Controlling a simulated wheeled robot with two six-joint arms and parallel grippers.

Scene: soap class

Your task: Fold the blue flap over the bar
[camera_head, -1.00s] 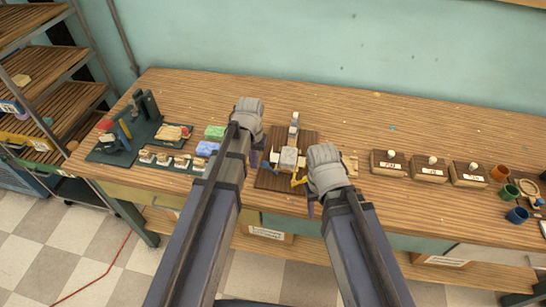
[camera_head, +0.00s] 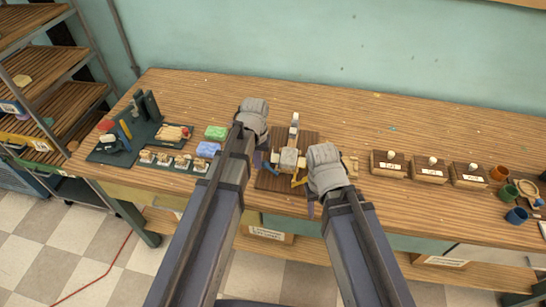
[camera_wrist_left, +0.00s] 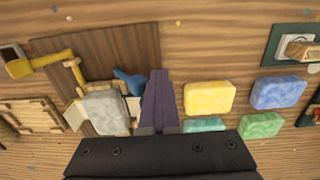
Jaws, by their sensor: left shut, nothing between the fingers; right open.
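The pale bar (camera_head: 288,158) sits on a dark brown board (camera_head: 268,182) at the middle of the table; it also shows in the left wrist view (camera_wrist_left: 103,111). The blue flap (camera_wrist_left: 131,82) sticks out beside the bar, on the side facing my left gripper; in the head view it is small (camera_head: 274,157). My left gripper (camera_wrist_left: 157,88) is shut and empty, its purple fingers close beside the blue flap; I cannot tell whether they touch.
Green (camera_head: 216,132) and blue soaps (camera_head: 207,149) lie left of my left arm, beside a dark tray (camera_head: 110,153). A small upright piece (camera_head: 294,127) stands behind the bar. Wooden boxes (camera_head: 389,164) and cups (camera_head: 516,215) are on the right. The table's back is clear.

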